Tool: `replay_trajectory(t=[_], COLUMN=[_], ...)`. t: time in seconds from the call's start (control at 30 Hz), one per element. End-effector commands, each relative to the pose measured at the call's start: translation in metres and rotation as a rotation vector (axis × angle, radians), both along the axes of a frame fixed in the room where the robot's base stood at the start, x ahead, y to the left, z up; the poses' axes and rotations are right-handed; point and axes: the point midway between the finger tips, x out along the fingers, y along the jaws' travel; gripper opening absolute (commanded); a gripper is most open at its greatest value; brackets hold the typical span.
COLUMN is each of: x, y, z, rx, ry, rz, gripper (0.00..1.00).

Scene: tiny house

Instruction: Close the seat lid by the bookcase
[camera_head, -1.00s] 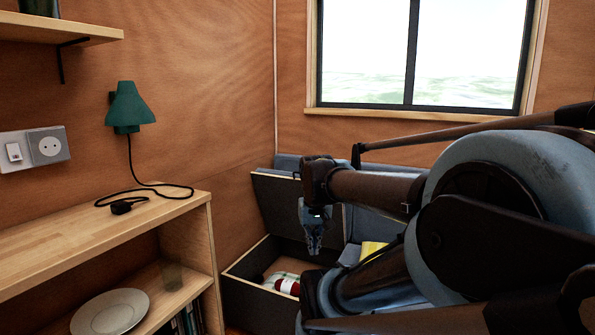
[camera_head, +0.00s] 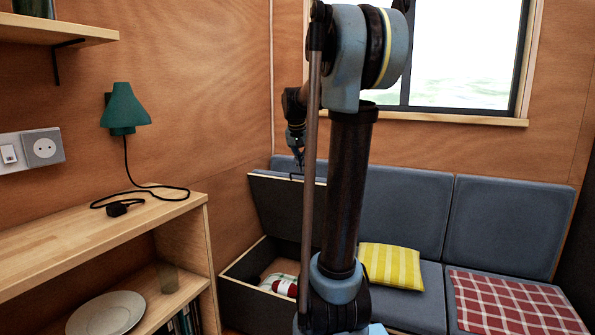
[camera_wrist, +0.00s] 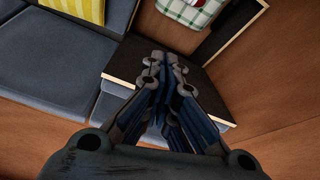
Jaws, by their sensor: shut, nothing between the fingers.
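The seat lid (camera_head: 285,208) is a dark panel with a pale wood edge. It stands raised, tilted back toward the bench's backrest, above the open seat box (camera_head: 238,292) by the bookcase (camera_head: 205,250). My gripper (camera_head: 299,161) hangs just above the lid's top edge in the head view, shut and empty. In the wrist view, my gripper's fingers (camera_wrist: 164,68) overlap the lid's dark face (camera_wrist: 125,62). I cannot tell whether they touch it. Part of the lid and box is hidden behind my arm in the head view.
A red and white item (camera_head: 280,285) lies in the box. A yellow striped cushion (camera_head: 391,266) and red checked cloth (camera_head: 515,302) lie on the grey seats to the right. The wood wall (camera_head: 235,195) is close on the left; a window (camera_head: 450,55) is above.

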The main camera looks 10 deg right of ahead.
Motion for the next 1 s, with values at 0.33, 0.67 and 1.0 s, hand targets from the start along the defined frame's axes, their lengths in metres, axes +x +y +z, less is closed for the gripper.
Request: replay_trajectory(t=[0.33,0.67,1.0], x=[0.120,0.225,0.270], y=[-0.017,-0.032,-0.039], z=[0.017,0.012,0.003], rx=[-0.014,-0.021,-0.023], ry=[-0.055,-0.109,-0.136], rz=[-0.105,-0.200,-0.241], gripper=[0.00,0.00,0.00])
